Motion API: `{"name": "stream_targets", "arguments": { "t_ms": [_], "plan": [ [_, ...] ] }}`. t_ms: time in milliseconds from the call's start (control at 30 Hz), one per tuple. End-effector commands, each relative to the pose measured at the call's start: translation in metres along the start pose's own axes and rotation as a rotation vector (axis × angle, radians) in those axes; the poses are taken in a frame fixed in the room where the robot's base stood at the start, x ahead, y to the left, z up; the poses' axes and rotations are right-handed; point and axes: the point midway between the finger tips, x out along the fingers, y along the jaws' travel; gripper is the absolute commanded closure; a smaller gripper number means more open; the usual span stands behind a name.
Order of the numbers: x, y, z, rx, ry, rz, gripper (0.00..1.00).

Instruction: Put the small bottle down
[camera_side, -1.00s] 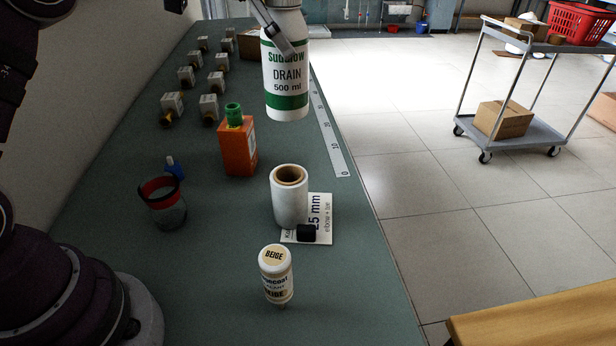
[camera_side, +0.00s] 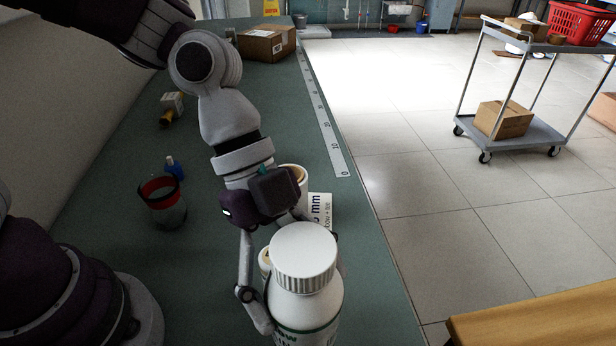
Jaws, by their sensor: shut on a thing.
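The white drain bottle (camera_side: 303,285) with a ribbed white cap and green print is at the bottom centre, large and near the camera. My gripper (camera_side: 292,300) is shut on it, with one finger along its left side and the other mostly hidden behind it. The bottle looks upright. Its base is cut off by the picture's lower edge, so I cannot tell whether it touches the bench. A small beige-labelled bottle (camera_side: 264,262) stands behind it, almost wholly hidden.
A white roll (camera_side: 299,178) and a printed card (camera_side: 322,211) are partly hidden behind my gripper. A red-rimmed jar (camera_side: 163,207) and a small blue item (camera_side: 174,168) stand to the left. A cardboard box (camera_side: 267,44) is at the back. The bench's right edge is close by.

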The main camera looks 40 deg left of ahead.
Motion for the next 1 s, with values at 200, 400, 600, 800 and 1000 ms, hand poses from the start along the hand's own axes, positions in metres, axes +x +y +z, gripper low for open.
{"name": "stream_targets", "arguments": {
  "t_ms": [200,400,600,800,1000],
  "plan": [
    [-0.008,0.039,0.021,0.061,0.002,0.038,0.72],
    [-0.003,0.041,0.02,0.092,-0.001,0.059,0.72],
    [0.023,-0.002,-0.009,0.092,0.0,0.06,0.72],
    [0.045,-0.04,-0.034,0.089,0.001,0.06,0.72],
    [0.058,-0.063,-0.049,0.087,0.001,0.059,0.72]
  ]
}}
